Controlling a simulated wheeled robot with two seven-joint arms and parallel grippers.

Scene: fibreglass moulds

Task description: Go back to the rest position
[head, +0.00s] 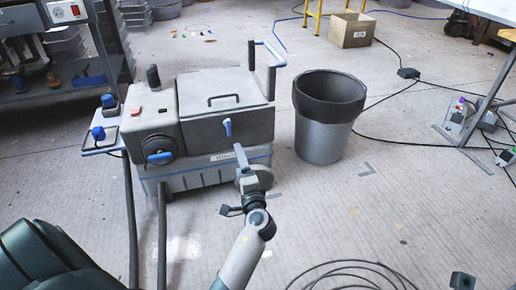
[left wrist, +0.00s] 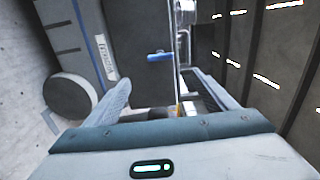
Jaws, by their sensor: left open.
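My left gripper (head: 243,166) is in front of the lower right front of a grey machine in the head view. One pale finger points up towards the machine's blue handle (head: 228,127); the rest is partly hidden by the wrist. In the left wrist view, the two fingers of the left gripper (left wrist: 165,92) are spread apart with nothing held between them. The blue handle (left wrist: 160,57) shows beyond the fingertips, apart from them. The grey machine (head: 225,92) stands upright on the floor. My right gripper is not clearly seen in either view.
A grey bin with a dark rim (head: 325,135) stands right of the machine. Two dark hoses (head: 131,225) run down from its left side. A coiled cable (head: 350,270) lies on the floor in front. A cardboard box (head: 351,30) stands behind. The floor right of the arm is mostly clear.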

